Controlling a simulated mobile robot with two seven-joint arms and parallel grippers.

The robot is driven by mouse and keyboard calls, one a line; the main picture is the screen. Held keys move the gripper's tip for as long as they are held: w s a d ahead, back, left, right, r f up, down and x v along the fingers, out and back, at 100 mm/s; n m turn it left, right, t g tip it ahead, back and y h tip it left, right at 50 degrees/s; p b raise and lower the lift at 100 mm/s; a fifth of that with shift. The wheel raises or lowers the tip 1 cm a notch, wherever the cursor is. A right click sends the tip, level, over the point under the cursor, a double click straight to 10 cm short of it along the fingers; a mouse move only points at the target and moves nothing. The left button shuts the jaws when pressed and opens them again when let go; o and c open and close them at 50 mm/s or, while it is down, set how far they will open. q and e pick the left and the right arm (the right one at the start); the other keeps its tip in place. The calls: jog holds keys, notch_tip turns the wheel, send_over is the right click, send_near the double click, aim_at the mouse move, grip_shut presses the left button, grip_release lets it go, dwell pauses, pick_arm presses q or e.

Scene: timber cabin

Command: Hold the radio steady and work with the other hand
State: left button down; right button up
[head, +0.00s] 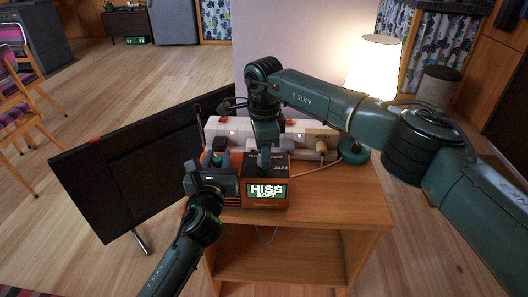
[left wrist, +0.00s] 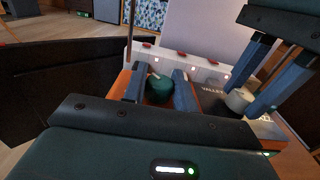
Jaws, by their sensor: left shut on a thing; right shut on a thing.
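The orange and dark radio (head: 238,202) stands on the wooden stand, its lit display (head: 266,191) reading "HISS SOFT". My left gripper (head: 212,160) is at the radio's left end. In the left wrist view my left gripper (left wrist: 157,88) has its two fingers around a round green knob (left wrist: 158,91). My right gripper (head: 265,160) reaches down onto the radio's top from above. In the left wrist view its fingers (left wrist: 250,95) close on a cream knob (left wrist: 237,101). The head view hides this knob behind the fingers.
A white power strip (head: 291,127) with red switches lies behind the radio. A lit lamp (head: 374,70) stands at the back right. A large dark panel (head: 130,160) stands close on the left. The stand's right top (head: 345,203) is clear.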

jog(key=m, duration=0.4)
jog(key=shift+m, duration=0.3)
jog(key=m, duration=0.3)
jog(key=shift+m, duration=0.4)
jog(key=m, duration=1.3)
jog(key=shift+r+m, duration=0.1)
jog(key=shift+m, duration=0.2)
jog(key=m, duration=0.3)
jog(key=shift+m, duration=0.3)
jog(key=m, duration=0.3)
jog(key=shift+m, duration=2.2)
